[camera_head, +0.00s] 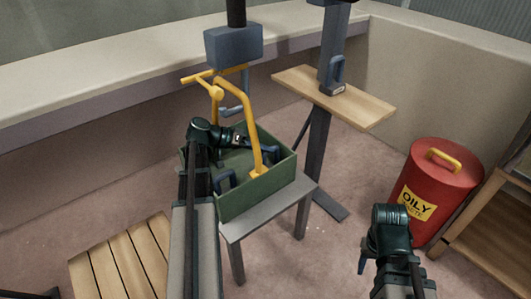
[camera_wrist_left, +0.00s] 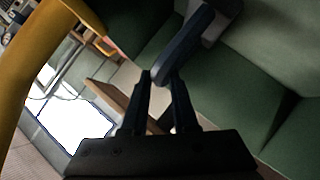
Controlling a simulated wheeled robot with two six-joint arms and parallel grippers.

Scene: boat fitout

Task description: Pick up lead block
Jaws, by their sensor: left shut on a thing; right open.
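A lead block (camera_wrist_left: 217,10) with a dark blue handle (camera_wrist_left: 188,45) is inside the green crate (camera_head: 250,198). The handle also shows at the crate's right side in the head view (camera_head: 272,152). My left gripper (camera_head: 262,149) reaches into the crate and is shut on this handle, near its end; its fingertips (camera_wrist_left: 160,76) are close together there. A second dark handle (camera_head: 226,180) stands at the crate's near left, its block mostly hidden. Another handled block (camera_head: 337,78) stands on the wooden shelf. My right gripper (camera_head: 362,258) is open and empty, away from the crate.
The crate rests on a grey stand (camera_head: 308,192). A yellow bent bar (camera_head: 247,110) rises from it close to my left wrist. A wooden shelf (camera_head: 370,108) is on a dark post. A red oily-waste bin (camera_head: 440,180) stands right. A slatted bench (camera_head: 125,260) is at lower left.

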